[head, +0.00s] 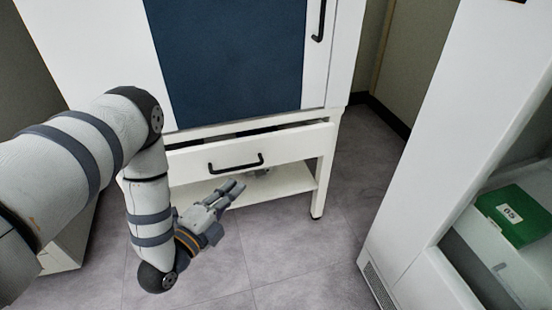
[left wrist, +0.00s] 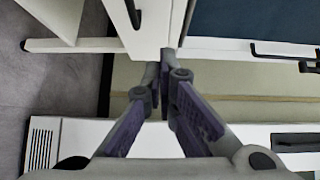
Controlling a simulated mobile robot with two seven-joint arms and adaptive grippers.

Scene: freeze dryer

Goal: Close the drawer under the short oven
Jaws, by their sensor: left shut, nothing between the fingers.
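The short oven (head: 235,55) is a white cabinet with a dark blue door. Below it is the white drawer (head: 300,145) with a black bar handle (head: 236,163). The drawer stands out a little, and a dark gap shows above its front. My left gripper (head: 239,186) is shut and empty, in front of the drawer and lower than its handle in the picture. In the left wrist view the shut fingertips (left wrist: 164,62) overlap the end of the drawer front (left wrist: 155,30); I cannot tell whether they touch. My right gripper is not in view.
A white shelf (head: 295,180) and legs are under the drawer. On the right stands a tall white cabinet (head: 420,150) with a green box (head: 515,215) inside. Grey tiled floor (head: 300,260) between them is clear.

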